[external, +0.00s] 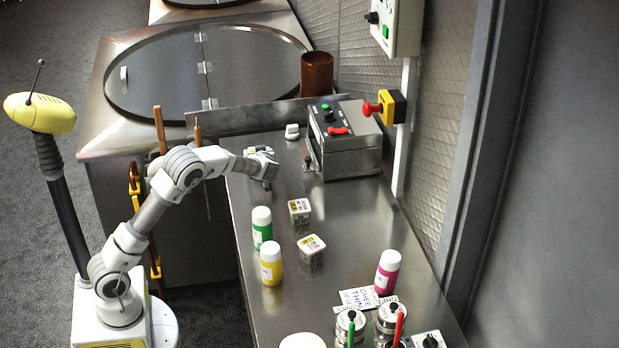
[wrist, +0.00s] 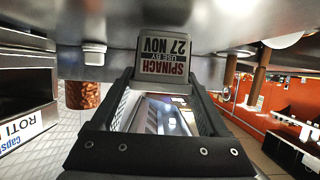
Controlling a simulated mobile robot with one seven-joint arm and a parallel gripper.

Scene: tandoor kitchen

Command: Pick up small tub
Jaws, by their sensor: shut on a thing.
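In the wrist view a small tub (wrist: 165,62) with a white label reading "SPINACH USE BY 27 NOV" sits between the fingertips of my gripper (wrist: 163,84). The label shows upside down there. In the external view my gripper (external: 266,177) is over the left side of the steel counter, near its far end, and largely hides what it holds. I cannot tell whether the held tub touches the counter. Two more small white tubs with printed labels stand on the counter, one nearer my gripper (external: 299,210) and one farther toward the front (external: 311,252).
A green bottle (external: 262,227), a yellow bottle (external: 271,263) and a magenta bottle (external: 387,273) stand on the counter (external: 350,215). A control box (external: 344,137) and a small white item (external: 292,131) are at the back. Lidded jars (external: 350,327) stand in front. The counter's right middle is clear.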

